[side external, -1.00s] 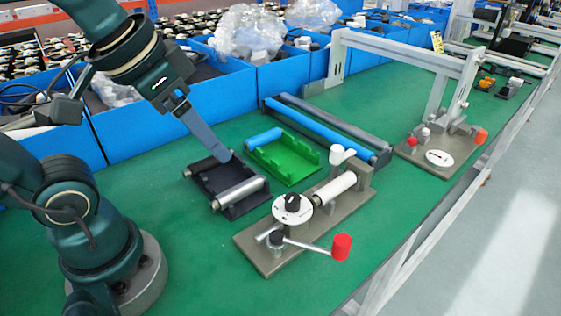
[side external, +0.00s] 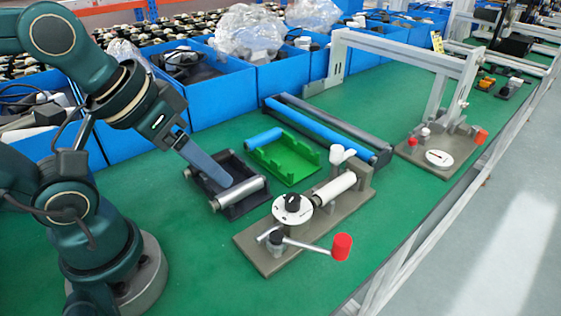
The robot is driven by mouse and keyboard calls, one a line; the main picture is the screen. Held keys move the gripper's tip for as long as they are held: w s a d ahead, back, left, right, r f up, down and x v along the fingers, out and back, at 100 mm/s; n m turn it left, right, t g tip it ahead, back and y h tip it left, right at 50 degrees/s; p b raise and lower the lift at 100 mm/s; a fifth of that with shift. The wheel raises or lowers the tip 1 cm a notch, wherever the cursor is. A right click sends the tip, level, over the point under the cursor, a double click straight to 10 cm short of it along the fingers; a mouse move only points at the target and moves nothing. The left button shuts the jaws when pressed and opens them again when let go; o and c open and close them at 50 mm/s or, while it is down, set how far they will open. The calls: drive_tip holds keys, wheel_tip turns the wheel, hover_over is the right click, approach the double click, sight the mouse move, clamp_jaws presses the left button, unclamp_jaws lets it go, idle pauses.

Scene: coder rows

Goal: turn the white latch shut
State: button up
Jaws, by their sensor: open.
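The white latch (side external: 337,153) appears as a short white upright piece at the far end of a grey-brown fixture plate (side external: 275,259). A white roller (side external: 334,188) lies in front of it, with its far end near the latch. I cannot tell the latch's exact turn from this angle. My gripper (side external: 224,182) points down and right over the black tray (side external: 202,184), left of the fixture and well apart from the latch. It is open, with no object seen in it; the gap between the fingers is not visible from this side.
The fixture also carries a white dial with a black knob (side external: 292,203) and a red-ended crank (side external: 341,246). A metal roller (side external: 240,191) lies on the black tray. A green tray (side external: 289,160) and a blue roller frame (side external: 325,128) stand behind. Blue bins (side external: 217,98) line the back.

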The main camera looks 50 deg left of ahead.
drive_tip(key=w+d+r+n+h, duration=0.3)
drive_tip(key=w+d+r+n, duration=0.2)
drive_tip(key=w+n, duration=0.25)
drive_tip(key=n+t+h, duration=0.1)
drive_tip(key=n+h, duration=0.2)
drive_tip(key=n, duration=1.4)
hover_over(337, 148)
drive_tip(key=s+a, duration=0.1)
drive_tip(key=s, duration=0.1)
wheel_tip(337, 148, down, 7)
drive_tip(key=shift+n, duration=0.55)
drive_tip(key=f, duration=0.2)
drive_tip(key=a+f, duration=0.1)
drive_tip(key=f, duration=0.1)
drive_tip(key=shift+s+a, duration=0.1)
drive_tip(key=shift+a, duration=0.1)
drive_tip(key=shift+x, duration=2.4)
